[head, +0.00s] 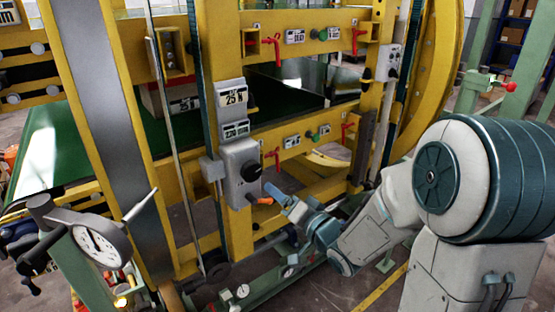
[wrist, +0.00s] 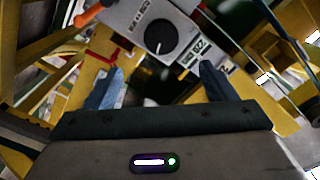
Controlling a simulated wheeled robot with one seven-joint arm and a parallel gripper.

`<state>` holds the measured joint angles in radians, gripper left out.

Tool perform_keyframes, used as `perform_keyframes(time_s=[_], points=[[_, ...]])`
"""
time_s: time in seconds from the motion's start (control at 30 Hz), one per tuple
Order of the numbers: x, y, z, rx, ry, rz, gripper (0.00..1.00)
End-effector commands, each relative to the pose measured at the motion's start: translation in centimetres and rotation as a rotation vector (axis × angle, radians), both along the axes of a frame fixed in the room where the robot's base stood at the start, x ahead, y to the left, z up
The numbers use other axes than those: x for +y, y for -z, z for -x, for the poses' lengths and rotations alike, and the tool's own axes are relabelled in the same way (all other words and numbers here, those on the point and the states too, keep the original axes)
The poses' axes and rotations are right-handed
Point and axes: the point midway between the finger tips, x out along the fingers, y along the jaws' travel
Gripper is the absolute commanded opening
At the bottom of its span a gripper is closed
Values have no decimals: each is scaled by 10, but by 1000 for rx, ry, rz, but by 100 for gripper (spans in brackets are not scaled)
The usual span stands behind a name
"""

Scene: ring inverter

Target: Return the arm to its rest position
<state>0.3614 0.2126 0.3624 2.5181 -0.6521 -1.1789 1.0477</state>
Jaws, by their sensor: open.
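My gripper (head: 283,202) is in the middle of the head view, low in front of the yellow frame. Its bluish fingers are apart in the wrist view (wrist: 158,86), with nothing held between them. A grey control box (head: 238,160) with a black knob (head: 250,172) is just beyond the fingertips. The box and knob also show in the wrist view, the knob (wrist: 158,36) ahead of the gap between the fingers. An orange handle (head: 262,201) on the box is close to the fingertips in the head view; I cannot tell whether they touch. My arm reaches in from the right.
Yellow frame posts (head: 232,60) and rails stand around the gripper. Red levers (head: 272,158) stick out from the rails. A dial gauge (head: 98,240) stands at the lower left. A green bed (head: 45,160) lies behind the left post. Some floor (head: 330,292) shows at the bottom.

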Motion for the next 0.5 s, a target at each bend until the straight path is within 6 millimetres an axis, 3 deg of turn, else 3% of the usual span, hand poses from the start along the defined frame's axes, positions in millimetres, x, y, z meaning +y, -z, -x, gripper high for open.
perform_keyframes(time_s=[0.17, 0.37, 0.5], points=[[-9, 0, -3, 27, 56, 122, 78], [-42, 3, 0, 140, 192, 421, 78], [-69, 2, 14, 249, 264, 610, 78]])
